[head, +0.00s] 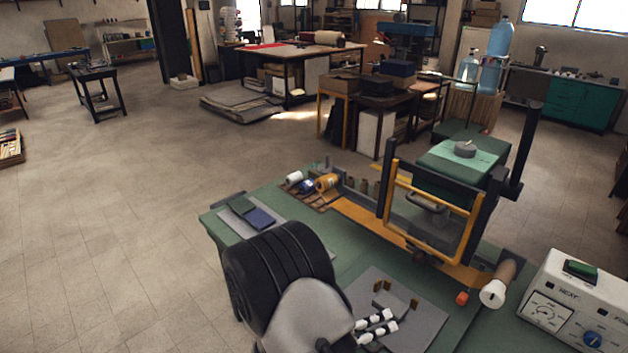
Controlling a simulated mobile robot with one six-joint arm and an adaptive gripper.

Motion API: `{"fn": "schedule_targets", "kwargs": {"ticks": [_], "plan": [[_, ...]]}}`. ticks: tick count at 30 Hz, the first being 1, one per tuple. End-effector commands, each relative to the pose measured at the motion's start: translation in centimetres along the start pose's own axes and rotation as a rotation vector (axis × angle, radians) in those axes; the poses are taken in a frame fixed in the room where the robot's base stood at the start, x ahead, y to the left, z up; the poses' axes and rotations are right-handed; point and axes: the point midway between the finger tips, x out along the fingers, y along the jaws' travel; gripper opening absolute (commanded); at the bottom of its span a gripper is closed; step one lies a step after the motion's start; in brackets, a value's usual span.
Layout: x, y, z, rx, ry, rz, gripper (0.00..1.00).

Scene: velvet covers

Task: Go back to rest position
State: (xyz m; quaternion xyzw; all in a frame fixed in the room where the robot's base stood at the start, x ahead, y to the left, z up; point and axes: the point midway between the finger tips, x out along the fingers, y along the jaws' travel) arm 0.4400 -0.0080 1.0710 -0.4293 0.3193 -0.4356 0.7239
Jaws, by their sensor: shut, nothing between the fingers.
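My arm enters at the bottom centre of the head view, with a large black rounded joint and a grey link. My gripper (391,321) shows just right of that link, its black-and-white fingers pointing right. It is shut and empty. It appears over or near a grey plate (425,307) on the green worktable (345,268); the exact height above it is hard to tell. Part of the gripper's body is hidden behind the grey link.
A white control box (575,305) is at the far right. Rolls, including an orange spool (326,182), and a grey mat with dark pieces (250,215) lie behind my arm. Open floor (110,240) is at left.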

Motion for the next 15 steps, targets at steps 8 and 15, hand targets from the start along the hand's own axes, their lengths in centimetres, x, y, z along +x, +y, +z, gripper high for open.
{"fn": "schedule_targets", "kwargs": {"ticks": [8,15], "plan": [[1.8,-8.9,-3.6,0.584,0.427,-0.027,0.0],[0.1,-14.4,-8.3,1.188,0.842,-0.105,0.0]]}}
